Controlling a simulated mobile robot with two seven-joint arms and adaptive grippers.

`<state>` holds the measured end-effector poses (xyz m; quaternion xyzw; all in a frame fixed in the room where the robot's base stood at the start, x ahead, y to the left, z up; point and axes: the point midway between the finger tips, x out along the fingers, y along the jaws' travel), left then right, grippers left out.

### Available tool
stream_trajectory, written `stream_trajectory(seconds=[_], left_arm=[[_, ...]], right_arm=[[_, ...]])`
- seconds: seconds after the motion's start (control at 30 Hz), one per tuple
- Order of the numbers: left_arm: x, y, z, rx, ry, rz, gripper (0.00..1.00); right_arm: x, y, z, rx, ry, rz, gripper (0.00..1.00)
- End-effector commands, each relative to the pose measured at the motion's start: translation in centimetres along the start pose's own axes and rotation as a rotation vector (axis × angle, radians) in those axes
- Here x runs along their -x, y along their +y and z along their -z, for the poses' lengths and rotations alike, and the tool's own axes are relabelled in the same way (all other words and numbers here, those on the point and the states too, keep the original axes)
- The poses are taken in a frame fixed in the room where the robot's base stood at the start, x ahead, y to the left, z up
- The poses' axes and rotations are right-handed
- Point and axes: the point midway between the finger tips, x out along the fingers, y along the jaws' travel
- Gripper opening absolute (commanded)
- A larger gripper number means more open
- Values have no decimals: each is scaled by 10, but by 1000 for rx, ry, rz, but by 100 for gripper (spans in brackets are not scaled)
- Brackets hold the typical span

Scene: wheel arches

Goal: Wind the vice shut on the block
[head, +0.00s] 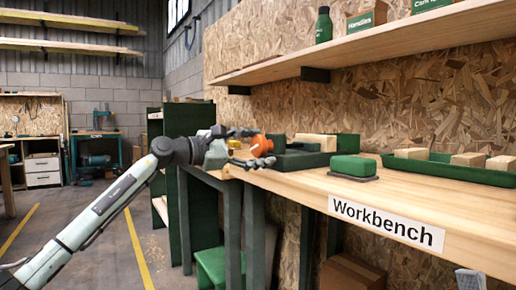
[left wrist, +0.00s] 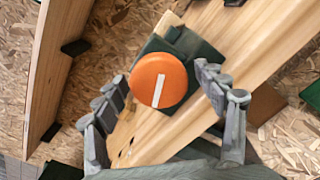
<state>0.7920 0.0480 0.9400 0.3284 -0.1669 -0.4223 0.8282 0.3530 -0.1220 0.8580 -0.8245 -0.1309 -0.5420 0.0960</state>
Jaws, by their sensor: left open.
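The vice (head: 300,159) is dark green and sits on the workbench, with its orange round knob (head: 262,145) at its left end. A pale wooden block (head: 315,141) shows at the vice; whether both jaws touch it I cannot tell. My left gripper (head: 254,148) is open at the knob. In the left wrist view the knob (left wrist: 158,80) faces the camera with a tilted white stripe, and the fingers of my left gripper (left wrist: 163,76) stand on either side of it. Any contact is unclear. Most of the vice (left wrist: 195,48) is hidden behind the knob there. My right gripper is not in view.
A green pad-like item (head: 353,167) lies near the bench's front edge. A green tray (head: 440,171) with several wooden blocks stands to the right. A shelf (head: 350,50) with a bottle and boxes hangs above. Green shelving (head: 188,119) stands left of the bench.

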Motion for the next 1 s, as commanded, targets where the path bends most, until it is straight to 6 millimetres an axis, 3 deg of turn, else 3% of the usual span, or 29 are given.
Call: stream_trajectory(seconds=[0.17, 0.5, 0.7, 1.0], left_arm=[[10, 1, 1, 0, 1, -2, 71], [78, 1, 2, 0, 3, -2, 71], [109, 0, 1, 1, 2, 0, 71], [120, 0, 0, 0, 0, 0, 71]], right_arm=[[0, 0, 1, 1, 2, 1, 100], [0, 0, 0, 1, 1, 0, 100], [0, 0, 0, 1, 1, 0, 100], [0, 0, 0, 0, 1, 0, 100]])
